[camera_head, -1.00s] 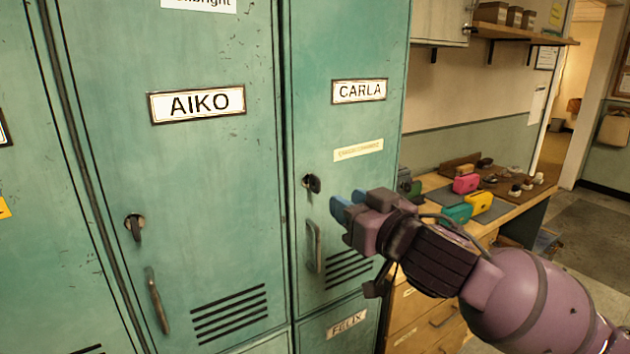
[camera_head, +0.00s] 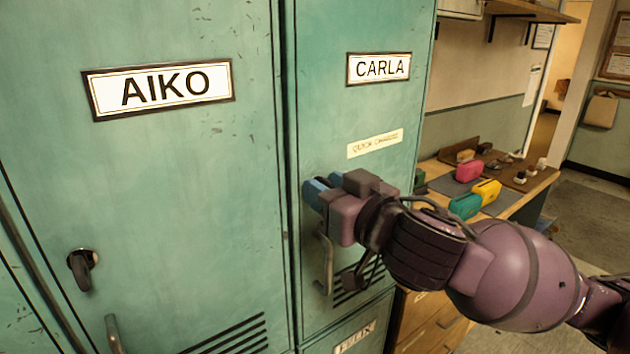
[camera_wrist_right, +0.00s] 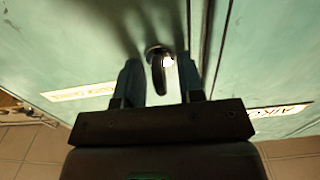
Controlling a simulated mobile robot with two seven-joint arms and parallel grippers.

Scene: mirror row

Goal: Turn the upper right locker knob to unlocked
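The upper right locker door (camera_head: 330,120), labelled CARLA, is green and shut. Its dark knob (camera_wrist_right: 160,68) shows in the right wrist view as a narrow lever on a round metal plate, between the two fingers. In the head view the knob is hidden behind my right gripper (camera_head: 315,190). The gripper's blue fingertips are close to the door, and in the wrist view the gripper (camera_wrist_right: 160,85) is open, with a gap on each side of the knob. My left gripper is not in view.
The AIKO locker has its own knob (camera_head: 82,268) at the left. A metal handle (camera_head: 326,260) sits below my right gripper on the CARLA door. A workbench with a pink case (camera_head: 468,171) and a yellow case (camera_head: 487,190) stands to the right.

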